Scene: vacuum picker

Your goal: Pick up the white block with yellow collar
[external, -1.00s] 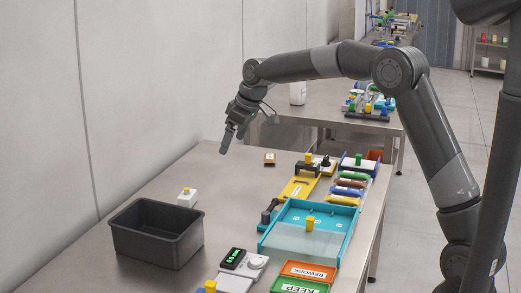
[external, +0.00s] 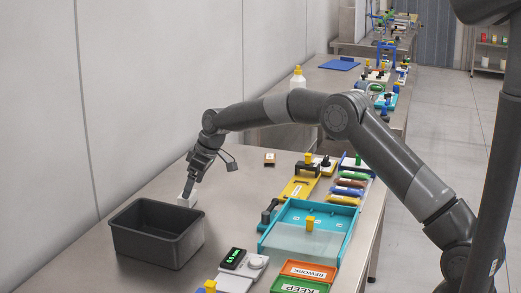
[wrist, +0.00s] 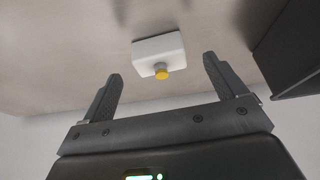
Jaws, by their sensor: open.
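The white block (external: 193,203) stands on the steel table beside the dark bin, partly hidden behind my gripper in the external view. In the wrist view the white block (wrist: 150,47) shows its yellow collar (wrist: 161,75) facing the camera. My gripper (external: 188,189) points down at the block, its fingers over or just in front of it. In the wrist view my gripper (wrist: 162,73) is open, with one finger to each side of the collar and nothing held. I cannot tell whether a finger touches the block.
The dark grey bin (external: 157,236) stands close in front of the block; its side also shows in the wrist view (wrist: 288,45). The table between is clear.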

